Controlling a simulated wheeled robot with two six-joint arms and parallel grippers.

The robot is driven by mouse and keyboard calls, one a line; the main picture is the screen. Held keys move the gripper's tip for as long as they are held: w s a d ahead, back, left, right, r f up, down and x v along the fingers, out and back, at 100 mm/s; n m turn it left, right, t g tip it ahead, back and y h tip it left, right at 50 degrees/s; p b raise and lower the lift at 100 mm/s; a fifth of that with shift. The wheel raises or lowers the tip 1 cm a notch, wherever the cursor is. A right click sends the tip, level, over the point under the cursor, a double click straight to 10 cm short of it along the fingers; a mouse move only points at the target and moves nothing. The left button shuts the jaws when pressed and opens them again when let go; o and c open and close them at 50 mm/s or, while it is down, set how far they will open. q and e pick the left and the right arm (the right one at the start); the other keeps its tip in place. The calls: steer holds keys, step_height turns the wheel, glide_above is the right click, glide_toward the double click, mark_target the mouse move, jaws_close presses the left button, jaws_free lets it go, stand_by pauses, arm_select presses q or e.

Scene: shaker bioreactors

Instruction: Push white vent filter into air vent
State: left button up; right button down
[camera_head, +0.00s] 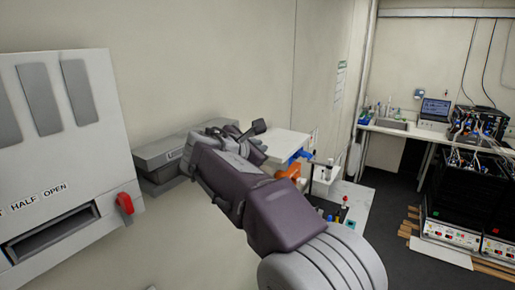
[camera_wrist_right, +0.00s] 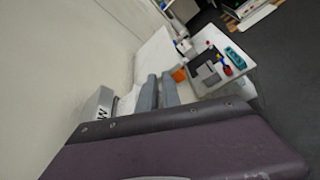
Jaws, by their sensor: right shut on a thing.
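My right gripper (camera_head: 240,140) reaches out over the room's left side, in front of the pale wall. Its two grey fingers show in the right wrist view (camera_wrist_right: 159,88), close together. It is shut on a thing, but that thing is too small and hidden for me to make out. I cannot pick out the white vent filter or the air vent for sure in either view. My left gripper is not in view.
A white cabinet (camera_head: 90,170) marked "HALF OPEN", with a red handle (camera_head: 125,204), stands at left. A grey box (camera_head: 160,160) sits behind my gripper. A white bench (camera_head: 352,205) with small items is to the right; stacked black equipment (camera_head: 465,185) stands far right.

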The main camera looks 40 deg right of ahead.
steer(key=shift+s+d+r, duration=0.1)
steer(key=shift+s+r, duration=0.05)
steer(key=shift+s, duration=0.5)
steer(key=shift+s, duration=0.1)
steer(key=shift+s+d+b, duration=0.15)
steer(key=shift+s+b, duration=0.15)
steer(key=shift+s, duration=0.15)
steer(key=s, duration=0.3)
steer(key=shift+d+b, duration=0.3)
steer(key=shift+d, duration=0.1)
